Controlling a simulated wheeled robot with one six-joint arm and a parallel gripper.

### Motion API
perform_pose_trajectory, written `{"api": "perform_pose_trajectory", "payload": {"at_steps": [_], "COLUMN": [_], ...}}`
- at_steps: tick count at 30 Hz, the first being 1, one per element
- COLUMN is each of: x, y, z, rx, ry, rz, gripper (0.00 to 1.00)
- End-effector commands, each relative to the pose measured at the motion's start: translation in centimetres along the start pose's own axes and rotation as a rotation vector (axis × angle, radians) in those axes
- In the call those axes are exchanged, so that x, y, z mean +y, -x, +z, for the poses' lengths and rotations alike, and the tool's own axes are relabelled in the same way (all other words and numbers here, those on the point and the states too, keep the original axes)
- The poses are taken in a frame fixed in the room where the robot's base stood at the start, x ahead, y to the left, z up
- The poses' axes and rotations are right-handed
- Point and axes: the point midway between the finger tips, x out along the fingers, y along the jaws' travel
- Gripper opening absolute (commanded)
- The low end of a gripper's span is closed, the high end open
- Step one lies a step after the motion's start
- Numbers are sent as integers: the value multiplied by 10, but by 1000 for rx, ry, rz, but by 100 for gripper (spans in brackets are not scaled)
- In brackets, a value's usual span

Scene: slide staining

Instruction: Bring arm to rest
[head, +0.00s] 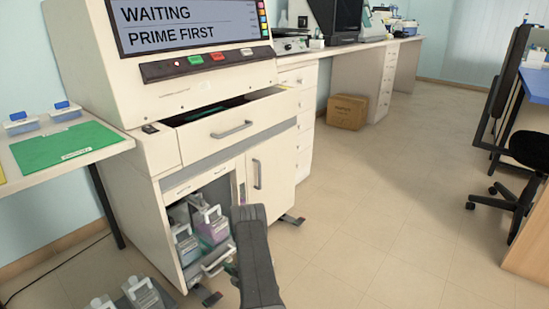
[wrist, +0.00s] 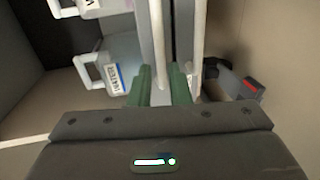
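My gripper (wrist: 160,85) shows in the wrist view with its two green fingertips apart, and I see nothing clearly clamped between them. In front of the fingers run pale upright edges (wrist: 158,35) of the pull-out tray front. In the head view my arm reaches down in front of the stainer's open lower cabinet, and its dark wrist hides most of the gripper. The tray's silver handle (head: 218,262) is just left of the gripper. Whether they touch is hidden.
White-handled bottles (head: 212,225) stand in the open lower cabinet of the stainer (head: 185,75). Its upper drawer (head: 232,127) is partly out. More bottles (head: 140,292) stand at the lower left. A box (head: 347,112) and chair (head: 520,165) are farther off.

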Motion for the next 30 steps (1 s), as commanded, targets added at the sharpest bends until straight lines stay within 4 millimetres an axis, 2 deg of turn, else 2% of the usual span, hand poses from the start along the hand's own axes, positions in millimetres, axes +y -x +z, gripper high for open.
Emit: {"api": "perform_pose_trajectory", "payload": {"at_steps": [1, 6, 14, 19, 30], "x": [-3, -3, -1, -1, -2], "y": [-12, -46, -82, -69, -67], "z": [-1, -1, -1, 1, 1], "rx": [4, 3, 3, 1, 0], "ry": [5, 4, 3, 1, 1], "rz": [2, 2, 2, 1, 0], "gripper": [17, 17, 17, 17, 17]}}
